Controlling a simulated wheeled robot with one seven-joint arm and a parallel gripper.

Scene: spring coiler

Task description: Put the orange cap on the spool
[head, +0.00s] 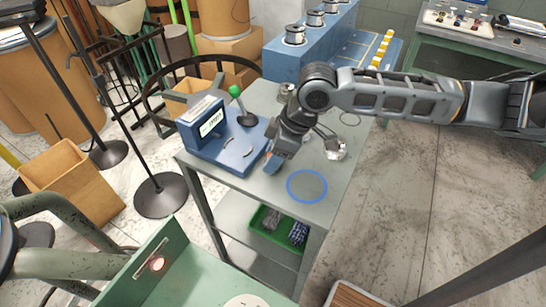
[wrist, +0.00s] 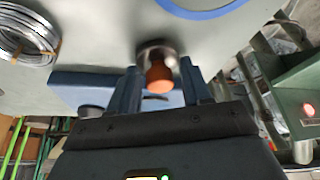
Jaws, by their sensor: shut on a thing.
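My gripper (head: 273,162) points down over the grey table beside the blue machine. In the wrist view its two dark blue fingers (wrist: 162,88) are shut on the orange cap (wrist: 158,75), which sits between them. A round metal part (wrist: 157,48), blurred, shows right at the cap's far end. I cannot tell whether it touches the cap or is the spool. In the head view the cap is mostly hidden by my gripper. Metal spools (head: 295,34) stand in a row on the blue bench at the back.
The blue machine (head: 215,140) with a display and green-knobbed lever stands left of my gripper. A wire coil (wrist: 25,32) lies on the table. A blue ring marking (head: 307,186) is on the table's front part, its inside empty. A green bin (head: 262,240) stands on the shelf below.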

